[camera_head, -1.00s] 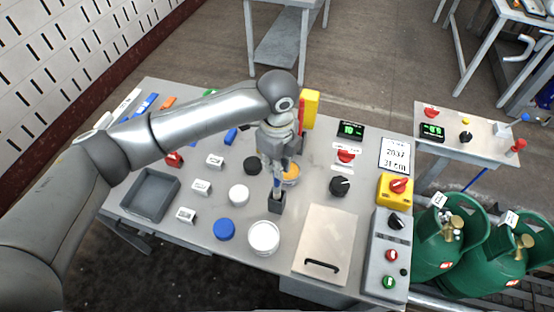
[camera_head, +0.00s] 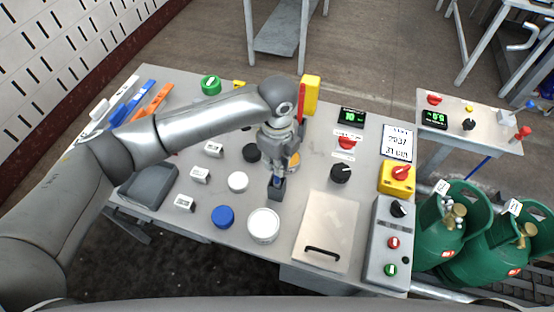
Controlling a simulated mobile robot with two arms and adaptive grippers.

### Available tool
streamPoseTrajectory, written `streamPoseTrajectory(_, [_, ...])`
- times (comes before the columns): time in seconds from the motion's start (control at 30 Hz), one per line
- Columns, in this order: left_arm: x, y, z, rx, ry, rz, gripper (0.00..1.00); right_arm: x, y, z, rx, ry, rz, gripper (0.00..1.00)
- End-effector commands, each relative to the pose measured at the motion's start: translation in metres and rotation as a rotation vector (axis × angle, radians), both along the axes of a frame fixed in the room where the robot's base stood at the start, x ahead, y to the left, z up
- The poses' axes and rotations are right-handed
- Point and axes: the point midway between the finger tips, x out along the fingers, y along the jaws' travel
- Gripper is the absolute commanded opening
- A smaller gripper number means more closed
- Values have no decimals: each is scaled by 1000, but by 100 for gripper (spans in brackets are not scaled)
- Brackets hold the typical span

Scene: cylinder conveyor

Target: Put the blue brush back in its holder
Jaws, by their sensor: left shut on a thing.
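My left gripper (camera_head: 278,168) points down over the middle of the grey table and is shut on the blue brush. Only a small blue part of the brush (camera_head: 276,182) shows, just below the fingers; the rest is hidden by the gripper and the holder. The small dark grey holder (camera_head: 276,193) stands directly under the gripper, and the brush's lower end appears to be inside its top. How deep it sits I cannot tell. My right gripper is not in view.
A white round tub (camera_head: 263,226), a blue lid (camera_head: 223,217) and a white disc (camera_head: 237,182) lie near the holder. A silver plate with a black handle (camera_head: 327,232) is to the right. An orange-and-white jar (camera_head: 294,160) stands close behind the gripper.

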Motion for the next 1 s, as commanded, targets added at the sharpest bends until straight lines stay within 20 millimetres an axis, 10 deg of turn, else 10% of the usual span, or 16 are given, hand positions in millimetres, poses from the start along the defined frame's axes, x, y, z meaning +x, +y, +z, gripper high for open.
streamPoseTrajectory(0.77, [0,0,-12,1,1,0,0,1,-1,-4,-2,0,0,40])
streamPoseTrajectory(1.0, [0,0,-11,1,1,0,37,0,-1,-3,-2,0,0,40])
